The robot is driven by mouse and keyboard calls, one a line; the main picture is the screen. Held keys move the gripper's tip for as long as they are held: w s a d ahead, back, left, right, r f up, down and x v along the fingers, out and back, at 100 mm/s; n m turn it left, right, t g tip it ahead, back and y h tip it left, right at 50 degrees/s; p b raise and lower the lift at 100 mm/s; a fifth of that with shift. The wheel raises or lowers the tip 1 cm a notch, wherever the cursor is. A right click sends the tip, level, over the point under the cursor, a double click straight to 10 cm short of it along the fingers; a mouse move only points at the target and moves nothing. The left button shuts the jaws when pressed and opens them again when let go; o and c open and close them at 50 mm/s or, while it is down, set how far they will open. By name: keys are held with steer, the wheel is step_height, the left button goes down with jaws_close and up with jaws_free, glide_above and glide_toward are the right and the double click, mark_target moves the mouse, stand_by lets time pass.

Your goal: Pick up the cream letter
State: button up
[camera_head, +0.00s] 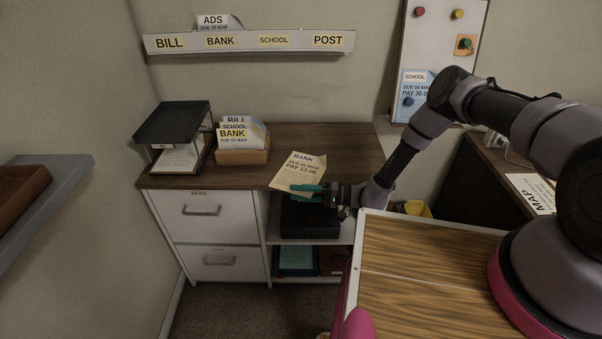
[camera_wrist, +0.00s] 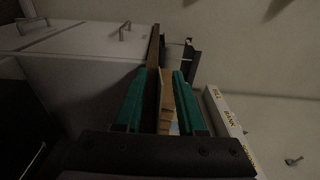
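The cream letter (camera_head: 298,171), printed BANK and PAY 32:00, lies flat on the brown cabinet top, its near end at the front edge. My gripper (camera_head: 300,190) is at that near end, its teal fingers pointing left and overlapping the letter's near edge in the head view. In the wrist view my gripper (camera_wrist: 158,85) has its two teal fingers apart, with the brown edge of the top showing between them. The gripper looks open. I cannot tell whether a finger touches the letter; the letter is not clearly made out in the wrist view.
A wooden holder (camera_head: 243,156) with upright letters and a black tray stack (camera_head: 172,135) stand left on the cabinet top (camera_head: 345,145). A dark box (camera_head: 308,222) sits on the open shelf below my gripper. A labelled wall rack (camera_head: 250,42) hangs above.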

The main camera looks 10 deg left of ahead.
steer(key=shift+a, duration=0.4)
steer(key=shift+c, duration=0.3)
jaws_close()
